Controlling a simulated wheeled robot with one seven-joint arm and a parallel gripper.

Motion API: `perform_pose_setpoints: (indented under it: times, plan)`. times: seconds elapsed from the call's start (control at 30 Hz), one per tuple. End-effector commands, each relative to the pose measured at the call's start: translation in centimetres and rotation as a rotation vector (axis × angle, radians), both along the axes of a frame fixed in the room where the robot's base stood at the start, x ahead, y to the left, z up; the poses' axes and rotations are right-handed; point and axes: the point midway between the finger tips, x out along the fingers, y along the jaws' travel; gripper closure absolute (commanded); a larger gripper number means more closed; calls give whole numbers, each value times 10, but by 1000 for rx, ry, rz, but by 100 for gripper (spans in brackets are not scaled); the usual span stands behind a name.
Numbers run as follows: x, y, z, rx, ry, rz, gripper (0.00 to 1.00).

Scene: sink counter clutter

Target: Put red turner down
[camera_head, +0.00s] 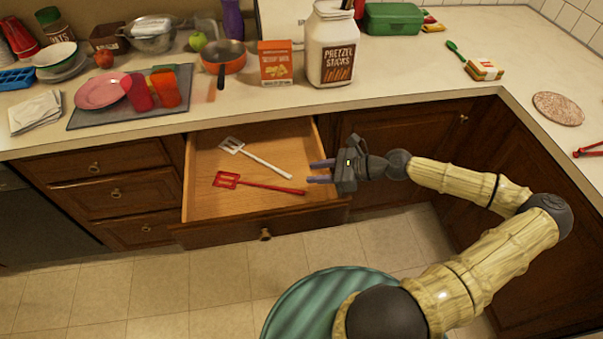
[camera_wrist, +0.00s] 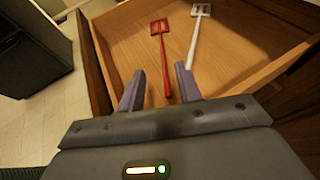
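The red turner (camera_head: 258,186) lies in the open wooden drawer (camera_head: 205,155), its slotted head to the left and its handle toward my gripper. It also shows in the wrist view (camera_wrist: 163,60), with the end of its handle between and beyond my fingertips. A white turner (camera_head: 254,155) lies behind it in the same drawer. My gripper (camera_head: 321,172) is at the drawer's right side, its fingers pointing left. In the wrist view the two purple-grey fingers (camera_wrist: 159,82) are apart, with nothing gripped between them. The red turner appears to rest on the drawer floor.
The counter above holds a pink plate (camera_head: 103,91), red cups (camera_head: 165,88), a pan (camera_head: 223,57), a carton (camera_head: 275,63) and a pretzel jar (camera_head: 330,45). The drawer's walls and the counter edge surround my gripper closely. The tiled floor (camera_head: 160,290) in front is clear.

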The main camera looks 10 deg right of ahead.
Motion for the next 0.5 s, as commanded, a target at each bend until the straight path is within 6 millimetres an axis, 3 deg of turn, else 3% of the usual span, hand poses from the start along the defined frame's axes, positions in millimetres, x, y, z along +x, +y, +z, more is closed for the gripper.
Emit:
perform_pose_setpoints:
  times: [0.2,0.5]
  plan:
    - [-12,-27,12,0,0,-1,65]
    - [-14,-31,14,1,0,-1,65]
